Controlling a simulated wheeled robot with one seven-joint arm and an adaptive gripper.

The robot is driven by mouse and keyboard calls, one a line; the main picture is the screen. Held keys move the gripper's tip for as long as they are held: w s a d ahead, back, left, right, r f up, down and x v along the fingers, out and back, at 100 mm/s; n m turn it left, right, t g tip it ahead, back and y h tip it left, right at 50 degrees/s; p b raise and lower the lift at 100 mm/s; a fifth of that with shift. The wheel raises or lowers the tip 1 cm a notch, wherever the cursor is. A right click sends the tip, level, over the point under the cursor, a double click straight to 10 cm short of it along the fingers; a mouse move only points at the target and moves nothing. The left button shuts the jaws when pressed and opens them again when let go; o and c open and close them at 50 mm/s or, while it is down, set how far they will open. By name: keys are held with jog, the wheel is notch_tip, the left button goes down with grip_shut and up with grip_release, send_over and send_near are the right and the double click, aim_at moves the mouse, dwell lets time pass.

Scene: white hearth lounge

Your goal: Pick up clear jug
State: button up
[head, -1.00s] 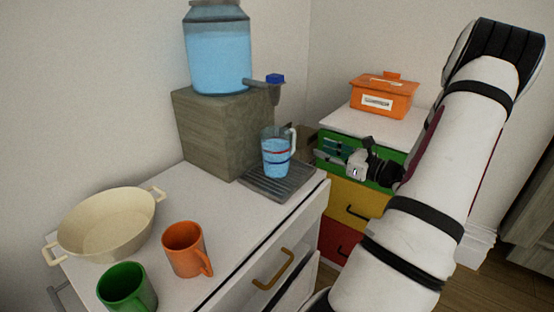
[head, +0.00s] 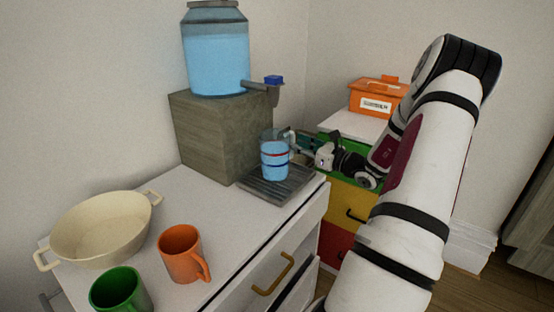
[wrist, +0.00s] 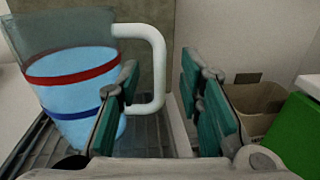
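The clear jug (head: 274,160) stands upright on the dark drip tray (head: 262,190) under the dispenser tap. It holds blue water and has a red and a blue band. Its white handle (wrist: 155,70) points toward my gripper in the wrist view, where the jug body (wrist: 70,90) fills the left. My gripper (wrist: 165,105) is open, its teal-padded fingers apart. In the wrist view the handle's lower part shows in the gap between the fingers, close to the left finger; whether they touch is unclear. In the head view the fingertips are partly hidden beside the jug.
A water dispenser (head: 216,55) on a wooden block (head: 210,135) stands behind the jug. A cream pot (head: 100,228), an orange mug (head: 181,254) and a green mug (head: 120,290) sit on the white counter. Coloured drawers (head: 352,205) and an orange box (head: 376,97) are at the right.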

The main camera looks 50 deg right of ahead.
jog(key=w, duration=0.3)
jog(key=shift+f, duration=0.1)
grip_shut()
